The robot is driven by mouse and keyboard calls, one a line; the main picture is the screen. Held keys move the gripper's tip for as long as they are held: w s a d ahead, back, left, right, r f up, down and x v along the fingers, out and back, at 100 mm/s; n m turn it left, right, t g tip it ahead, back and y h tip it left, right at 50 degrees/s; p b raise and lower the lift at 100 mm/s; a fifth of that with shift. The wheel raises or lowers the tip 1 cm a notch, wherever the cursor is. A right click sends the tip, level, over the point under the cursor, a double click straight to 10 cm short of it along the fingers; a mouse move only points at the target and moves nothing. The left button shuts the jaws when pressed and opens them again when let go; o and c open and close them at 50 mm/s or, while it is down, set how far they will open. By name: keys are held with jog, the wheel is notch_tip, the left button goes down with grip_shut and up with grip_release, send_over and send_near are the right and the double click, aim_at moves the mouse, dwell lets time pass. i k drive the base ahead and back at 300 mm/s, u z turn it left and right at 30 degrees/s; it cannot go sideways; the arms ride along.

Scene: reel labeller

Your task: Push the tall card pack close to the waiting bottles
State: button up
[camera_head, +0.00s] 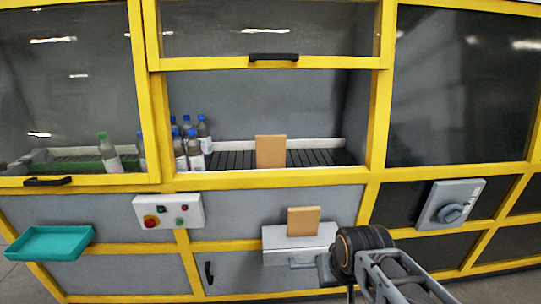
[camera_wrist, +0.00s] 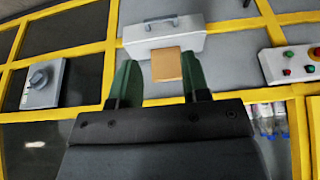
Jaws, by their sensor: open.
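A tan card pack (camera_head: 270,151) stands upright on the dark roller conveyor inside the open window. It looks like the taller of two packs. Several blue-capped bottles (camera_head: 194,148) stand close together on the conveyor to its left, with a clear gap between. A second tan pack (camera_head: 303,221) sits on a grey box on the machine's front; it also shows in the wrist view (camera_wrist: 167,66). My gripper (camera_wrist: 159,60) is open, its green fingers apart and that second pack seen between them, with nothing visibly held. In the head view my wrist hides the fingers.
Yellow frame bars edge the window, and a handled panel (camera_head: 273,57) is above it. A button box (camera_head: 168,211), a teal tray (camera_head: 48,243) and a grey rotary switch (camera_head: 449,205) stick out from the front. A green-capped bottle (camera_head: 108,152) stands behind the left pane.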

aim_at(270, 150)
jog(key=z, duration=0.15)
jog(key=k, duration=0.4)
jog(key=z, duration=1)
jog(key=i, duration=1.05)
jog(key=u, duration=1.25)
jog(key=i, duration=0.8)
jog(key=u, duration=0.9)
